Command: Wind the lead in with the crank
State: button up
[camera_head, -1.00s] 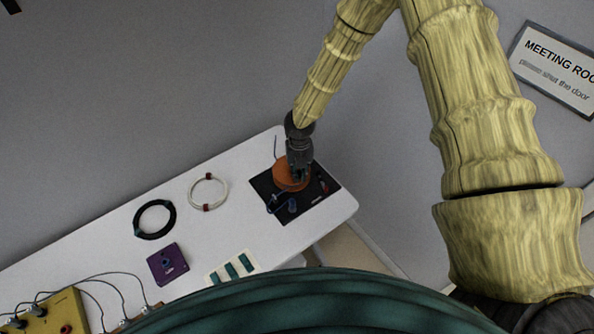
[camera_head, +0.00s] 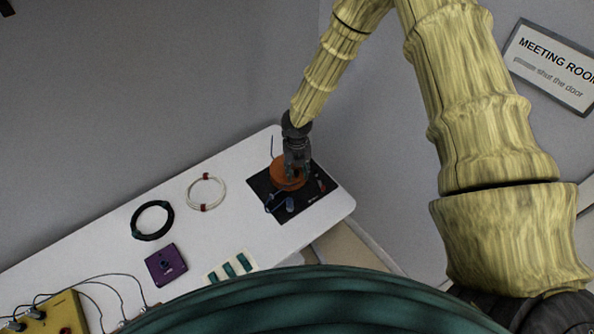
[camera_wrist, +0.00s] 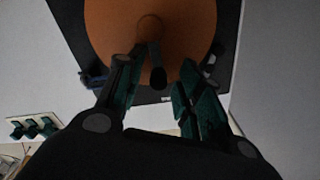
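An orange reel (camera_head: 279,176) sits on a black base plate (camera_head: 262,187) at the right end of the white table. It fills the top of the wrist view (camera_wrist: 185,25). A dark crank knob (camera_wrist: 157,77) stands up from the reel's face. A blue lead (camera_head: 269,207) lies at the plate's left edge, with a blue piece (camera_head: 290,204) near the front edge. My gripper (camera_head: 296,178) is over the reel. In the wrist view my gripper (camera_wrist: 165,68) has its fingers apart, with the knob between them, closer to the left finger. Contact cannot be told.
A white coiled cable (camera_head: 222,190), a black coil (camera_head: 134,222) and a purple box (camera_head: 165,265) lie to the left. A pale tray with green strips (camera_head: 231,267) is at the front edge. A yellow box with wires (camera_head: 62,309) is at lower left. A wall stands behind.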

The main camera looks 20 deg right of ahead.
notch_tip(320, 180, up, 12)
dwell(0.6)
dwell(0.5)
jog(key=s+a+f+m+y, duration=0.1)
jog(key=s+f+m, duration=0.3)
jog(key=s+m, duration=0.2)
jog(key=s+a+f+m+g+y, duration=0.1)
jog(key=s+a+f+m, duration=0.1)
jog(key=s+f+m, duration=0.3)
jog(key=s+a+f+m+y, duration=0.1)
jog(key=s+a+f+m, duration=0.1)
jog(key=s+f+m, duration=0.3)
jog(key=shift+s+m, duration=0.8)
jog(key=shift+s, duration=1.6)
jog(key=s+d+f+m+t+h, duration=0.15)
jog(key=s+d+m, duration=0.25)
jog(key=s+m, duration=0.45)
jog(key=s+d+f+m+g+h, duration=0.1)
jog(key=s+d+f+m+h, duration=0.15)
jog(key=s+d+m, duration=0.4)
notch_tip(320, 180, down, 9)
jog(key=a+m+y+b, duration=0.1)
jog(key=a+m+b, duration=0.1)
jog(key=b, duration=0.6)
jog(key=shift+s+b, duration=0.3)
jog(key=shift+s, duration=0.05)
